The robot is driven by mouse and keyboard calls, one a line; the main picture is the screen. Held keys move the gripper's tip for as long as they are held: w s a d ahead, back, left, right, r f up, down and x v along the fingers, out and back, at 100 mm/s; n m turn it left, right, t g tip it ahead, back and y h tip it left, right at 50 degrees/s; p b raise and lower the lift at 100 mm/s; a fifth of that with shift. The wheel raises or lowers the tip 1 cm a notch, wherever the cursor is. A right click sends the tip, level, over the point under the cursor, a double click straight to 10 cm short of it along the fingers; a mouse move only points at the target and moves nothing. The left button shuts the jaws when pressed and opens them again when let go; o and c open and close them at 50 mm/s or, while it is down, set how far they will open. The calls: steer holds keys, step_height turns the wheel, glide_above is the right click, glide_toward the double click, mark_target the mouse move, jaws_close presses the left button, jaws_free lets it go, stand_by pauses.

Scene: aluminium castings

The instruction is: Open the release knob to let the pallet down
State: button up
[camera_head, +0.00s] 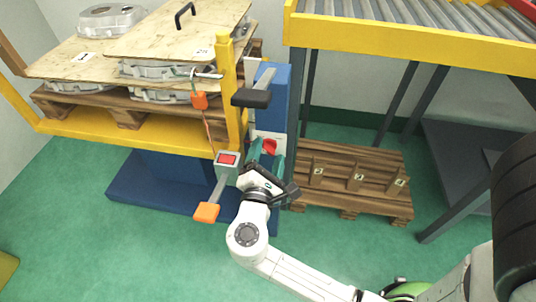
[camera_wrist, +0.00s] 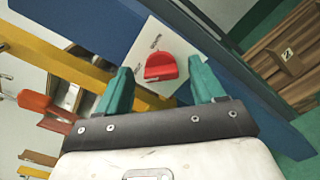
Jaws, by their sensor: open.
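The red release knob (camera_head: 269,147) sits on a white plate on the blue column of the lift. In the wrist view the knob (camera_wrist: 160,67) shows beyond the fingertips, between them, with the white plate (camera_wrist: 140,48) around it. My gripper (camera_head: 266,152) is open, its two teal fingers on either side of the knob in the picture; I cannot tell whether they touch it. In the wrist view my gripper (camera_wrist: 164,72) holds nothing. The wooden pallet (camera_head: 75,108) rests on the yellow lift frame, carrying boards and aluminium castings (camera_head: 110,20).
An orange-ended lever (camera_head: 207,211) and a red-faced box (camera_head: 228,160) stand just left of my gripper. A black-ended lever (camera_head: 251,98) is above it. Another pallet (camera_head: 350,180) with numbered blocks lies at right, beneath a roller conveyor (camera_head: 420,22). Green floor in front is open.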

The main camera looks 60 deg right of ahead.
steer(key=shift+w+d, duration=0.15)
steer(key=shift+d, duration=0.4)
steer(key=c, duration=1.1)
